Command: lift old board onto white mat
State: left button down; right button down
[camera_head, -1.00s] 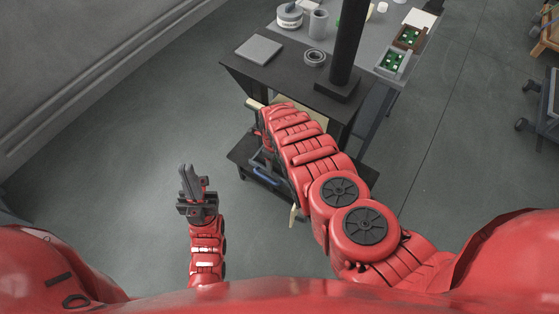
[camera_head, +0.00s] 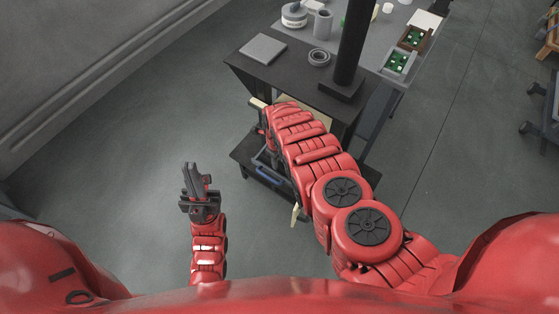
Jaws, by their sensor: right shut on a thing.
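I cannot tell which thing is the old board. Green circuit boards lie in a brown tray (camera_head: 413,39) and a grey tray (camera_head: 397,65) on the grey bench. A white sheet (camera_head: 425,20) lies behind the brown tray and may be the white mat. My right arm bends over the dark table's front edge, and my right gripper (camera_head: 262,132) is mostly hidden there. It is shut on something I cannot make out. A pale piece (camera_head: 258,103) shows beside that wrist. My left gripper (camera_head: 196,182) points up over bare floor, with nothing visible in it; its finger gap is unclear.
The dark table (camera_head: 285,77) carries a light grey pad (camera_head: 263,48), a grey ring (camera_head: 319,57) and a black column (camera_head: 352,45). Its lower shelf holds a blue item (camera_head: 268,176). A cup (camera_head: 323,23) and a tub (camera_head: 293,15) stand behind. The floor at left is clear.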

jog(key=shift+r, duration=0.15)
jog(key=shift+w+r, duration=0.15)
jog(key=shift+r, duration=0.35)
notch_tip(320, 180, up, 9)
jog(key=shift+r+p, duration=0.4)
jog(key=shift+p, duration=0.15)
dwell(0.6)
notch_tip(320, 180, up, 5)
jog(key=p, duration=0.5)
dwell(0.6)
jog(key=shift+r, duration=0.1)
